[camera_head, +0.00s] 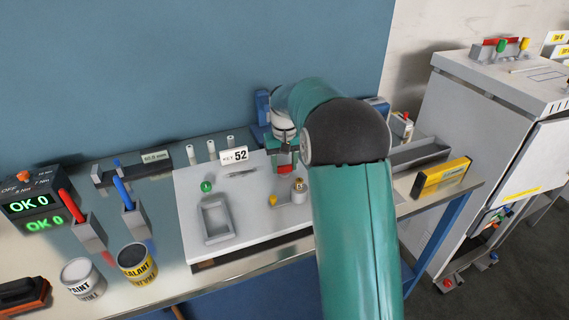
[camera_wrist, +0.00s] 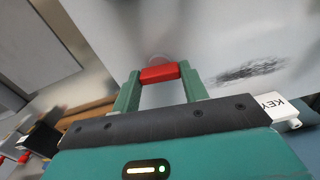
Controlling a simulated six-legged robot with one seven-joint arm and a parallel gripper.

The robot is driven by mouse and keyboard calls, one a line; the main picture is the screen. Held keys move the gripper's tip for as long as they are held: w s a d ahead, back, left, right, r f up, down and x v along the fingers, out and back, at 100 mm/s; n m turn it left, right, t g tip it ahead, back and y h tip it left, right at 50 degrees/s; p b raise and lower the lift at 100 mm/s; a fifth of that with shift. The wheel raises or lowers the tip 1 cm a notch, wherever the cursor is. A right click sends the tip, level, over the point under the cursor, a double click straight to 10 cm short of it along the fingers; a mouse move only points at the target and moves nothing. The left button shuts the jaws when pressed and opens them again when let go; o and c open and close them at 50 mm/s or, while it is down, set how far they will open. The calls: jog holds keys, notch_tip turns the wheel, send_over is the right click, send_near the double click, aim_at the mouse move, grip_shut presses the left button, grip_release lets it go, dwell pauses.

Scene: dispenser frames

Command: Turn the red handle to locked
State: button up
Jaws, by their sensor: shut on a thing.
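The red handle (camera_wrist: 159,73) shows in the wrist view between the two green fingers of my gripper (camera_wrist: 160,88). My gripper is shut on it, one finger at each end. Behind the handle is a blurred round grey base on a pale panel. In the head view a small part of the red handle (camera_head: 284,169) shows below my gripper (camera_head: 283,150), at the back of the white board (camera_head: 190,190). My arm hides the area to the right of it. I cannot read any locked or unlocked mark.
A "KEY 52" tag (camera_head: 234,155) stands close to the left of my gripper. Paint (camera_head: 82,278) and sealant (camera_head: 137,263) cans stand at the left.

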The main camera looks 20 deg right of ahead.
aim_at(284, 166)
jog(key=shift+n, duration=0.3)
jog(key=o, duration=1)
jog(key=shift+r, duration=0.1)
notch_tip(284, 166, up, 14)
jog(key=shift+f, duration=0.15)
jog(key=shift+s, duration=0.1)
